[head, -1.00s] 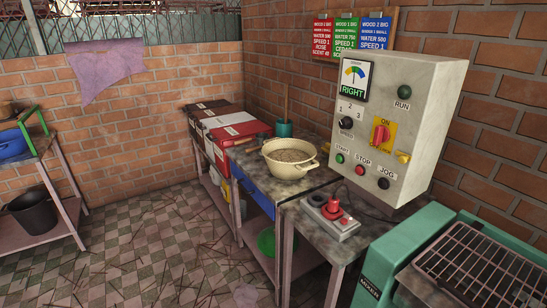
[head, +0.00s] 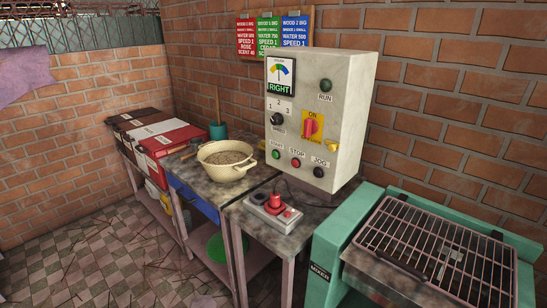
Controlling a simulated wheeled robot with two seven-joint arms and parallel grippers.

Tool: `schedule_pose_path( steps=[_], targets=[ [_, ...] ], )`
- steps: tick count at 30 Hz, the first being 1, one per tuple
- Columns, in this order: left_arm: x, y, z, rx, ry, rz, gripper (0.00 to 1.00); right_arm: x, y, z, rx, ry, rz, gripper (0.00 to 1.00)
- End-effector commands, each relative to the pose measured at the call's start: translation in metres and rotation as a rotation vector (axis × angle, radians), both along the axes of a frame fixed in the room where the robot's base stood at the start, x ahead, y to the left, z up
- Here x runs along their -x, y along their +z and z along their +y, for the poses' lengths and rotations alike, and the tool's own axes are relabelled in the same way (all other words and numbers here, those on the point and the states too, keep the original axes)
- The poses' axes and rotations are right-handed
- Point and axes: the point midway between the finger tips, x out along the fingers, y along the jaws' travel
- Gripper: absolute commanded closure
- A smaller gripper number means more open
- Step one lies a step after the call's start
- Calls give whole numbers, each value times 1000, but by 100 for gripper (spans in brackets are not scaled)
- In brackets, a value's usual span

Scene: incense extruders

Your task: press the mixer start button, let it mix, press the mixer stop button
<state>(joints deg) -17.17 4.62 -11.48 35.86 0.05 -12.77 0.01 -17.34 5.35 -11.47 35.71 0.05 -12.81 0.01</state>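A grey control box (head: 343,110) stands on the bench near the middle of the head view. On its front are a green START button (head: 276,154), a red STOP button (head: 296,162), a black JOG button (head: 318,172), a red ON switch (head: 310,126), a speed knob (head: 277,119) and a green RUN lamp (head: 325,85). Its dial panel (head: 280,76) reads RIGHT. The green mixer (head: 322,262), with a grille (head: 435,245) on top, stands at the lower right. Neither of my grippers shows in the head view.
A cream pot (head: 228,170) of brown material sits on the bench left of the box. A small box with a red knob (head: 273,208) stands in front of the control box. Red, white and black boxes line the back left. Floor at the lower left is open, with scattered sticks.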

Motion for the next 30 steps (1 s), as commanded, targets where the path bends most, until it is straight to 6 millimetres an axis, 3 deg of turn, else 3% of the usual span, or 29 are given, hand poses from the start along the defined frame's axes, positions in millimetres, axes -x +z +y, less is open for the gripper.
schedule_pose_path(
  steps=[13,21,30],
  targets=[
    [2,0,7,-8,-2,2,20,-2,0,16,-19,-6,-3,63],
    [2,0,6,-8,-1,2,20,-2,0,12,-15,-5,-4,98],
    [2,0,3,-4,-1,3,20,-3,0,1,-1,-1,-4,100]
  ],
)
